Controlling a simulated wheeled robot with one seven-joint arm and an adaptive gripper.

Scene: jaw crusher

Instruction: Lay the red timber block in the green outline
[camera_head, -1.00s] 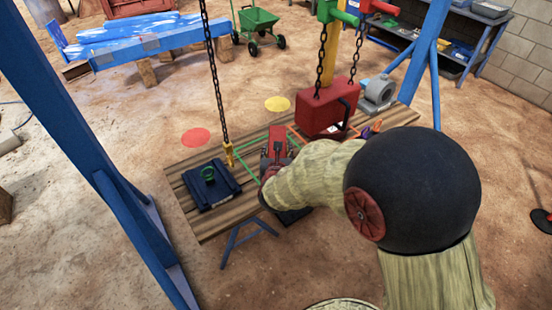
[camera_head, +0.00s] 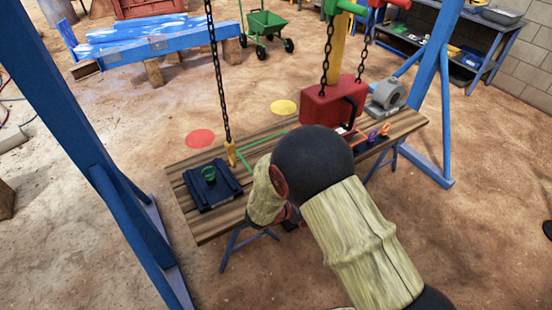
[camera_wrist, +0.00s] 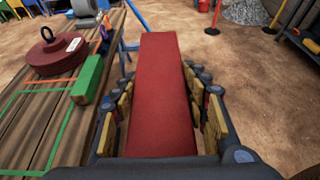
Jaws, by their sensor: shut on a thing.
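The red timber block (camera_wrist: 160,95) is long and flat-faced and fills the middle of the wrist view. My gripper (camera_wrist: 163,88) is shut on it, with fingers along both long sides. Bare ground shows around the block, and the table lies to its left. The green outline (camera_wrist: 64,125) is on the wooden table top, left of the block in the wrist view. In the head view a part of the green outline (camera_head: 247,164) shows beside my arm, which hides the rest and the block.
In the wrist view, a green block (camera_wrist: 88,80) and a red round weight (camera_wrist: 57,53) stand near the outline. A yellow-ended chain (camera_head: 231,153) hangs at the table.

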